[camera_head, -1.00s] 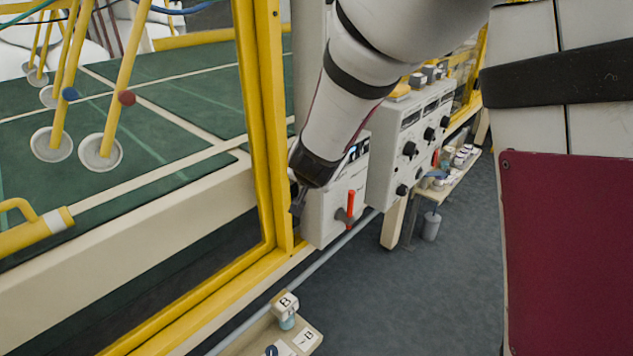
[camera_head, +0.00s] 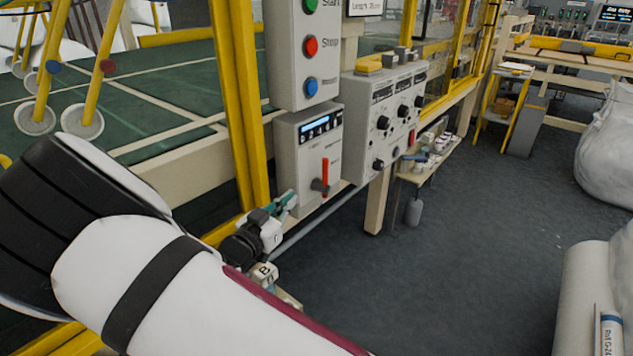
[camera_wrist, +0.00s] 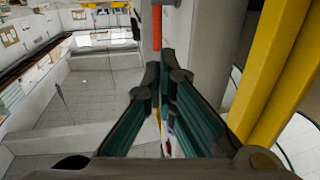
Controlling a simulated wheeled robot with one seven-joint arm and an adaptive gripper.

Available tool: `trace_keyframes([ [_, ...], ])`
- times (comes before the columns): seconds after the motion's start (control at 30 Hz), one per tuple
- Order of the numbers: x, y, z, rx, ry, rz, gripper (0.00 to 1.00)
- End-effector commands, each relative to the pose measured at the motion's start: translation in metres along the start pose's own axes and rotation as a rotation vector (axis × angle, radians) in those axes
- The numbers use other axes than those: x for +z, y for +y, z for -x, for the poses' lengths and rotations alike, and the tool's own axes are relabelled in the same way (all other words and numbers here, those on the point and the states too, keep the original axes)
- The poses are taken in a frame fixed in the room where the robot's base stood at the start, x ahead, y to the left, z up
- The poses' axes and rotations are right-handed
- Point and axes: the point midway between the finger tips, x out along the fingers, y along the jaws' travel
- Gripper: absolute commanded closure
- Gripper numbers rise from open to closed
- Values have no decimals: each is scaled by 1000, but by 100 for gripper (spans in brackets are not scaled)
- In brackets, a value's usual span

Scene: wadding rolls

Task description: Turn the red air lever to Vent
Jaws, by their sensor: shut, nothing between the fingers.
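The red air lever (camera_head: 325,176) stands about upright on a dark pivot on the front of a small grey box (camera_head: 290,160) with a lit blue display. Its printed labels are too small to read. My gripper (camera_head: 289,198) is just below and left of the lever in the head view, with its teal fingers shut and empty. In the wrist view, the red lever (camera_wrist: 156,24) shows just beyond my closed fingertips (camera_wrist: 158,75). I cannot tell whether they touch it.
A grey button panel (camera_head: 308,55) is above the box, and a larger knob panel (camera_head: 385,115) is to its right. A yellow frame post (camera_head: 240,105) stands close on the left. Open floor (camera_head: 450,270) extends to the right.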

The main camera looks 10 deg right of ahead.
Motion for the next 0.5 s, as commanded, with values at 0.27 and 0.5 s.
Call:
trace_keyframes([
  [0.27, 0, 0, 0, 1, 3, 0, 100],
  [0.5, 1, 0, -12, 2, 2, 0, 100],
])
